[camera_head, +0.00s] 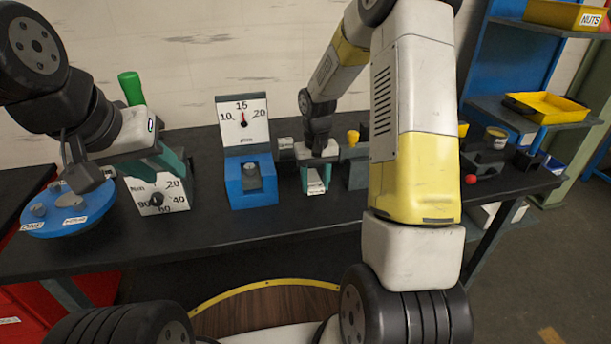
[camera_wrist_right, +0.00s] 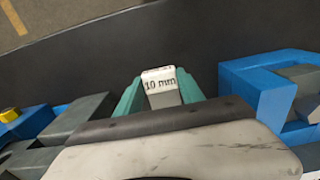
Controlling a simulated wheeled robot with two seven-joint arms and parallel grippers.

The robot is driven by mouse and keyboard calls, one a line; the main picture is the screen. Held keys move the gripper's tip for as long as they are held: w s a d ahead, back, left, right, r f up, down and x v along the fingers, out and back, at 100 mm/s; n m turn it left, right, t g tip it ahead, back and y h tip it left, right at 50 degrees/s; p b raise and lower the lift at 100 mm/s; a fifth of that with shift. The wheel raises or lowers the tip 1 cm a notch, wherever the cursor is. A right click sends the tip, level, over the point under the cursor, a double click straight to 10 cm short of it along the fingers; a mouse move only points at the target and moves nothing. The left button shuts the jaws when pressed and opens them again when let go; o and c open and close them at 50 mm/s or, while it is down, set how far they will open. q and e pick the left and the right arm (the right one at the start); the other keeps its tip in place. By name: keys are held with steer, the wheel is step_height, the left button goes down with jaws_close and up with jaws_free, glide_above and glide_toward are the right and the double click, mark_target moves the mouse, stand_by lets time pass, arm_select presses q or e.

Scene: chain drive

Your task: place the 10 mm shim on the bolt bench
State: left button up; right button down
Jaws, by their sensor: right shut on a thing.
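The 10 mm shim (camera_wrist_right: 160,82) is a small pale block with "10 mm" printed on its top. My right gripper (camera_wrist_right: 162,95) is shut on it, with a teal finger at each side. In the head view my right gripper (camera_head: 316,183) points down at the bench's middle, right of the blue dial stand. My left gripper (camera_head: 168,163) is at the left, just above the white Nm dial box; its finger gap is not clear. No bench is labelled as the bolt bench; the black bench (camera_head: 300,228) carries all these things.
A blue stand (camera_head: 253,196) with a 10-15-20 dial (camera_head: 243,122) stands left of the right gripper. The Nm dial box (camera_head: 158,196) and a blue round tray (camera_head: 70,222) are further left. Dark blocks (camera_head: 357,172) stand to the right. The bench's front strip is clear.

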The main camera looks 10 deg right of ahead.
mark_target(315, 183)
steer(key=shift+w+d+f, duration=0.1)
steer(key=shift+w+d, duration=0.05)
steer(key=shift+w, duration=0.45)
steer(key=shift+f, duration=1.65)
steer(key=shift+f, duration=0.1)
steer(key=c, duration=0.7)
jaws_free()
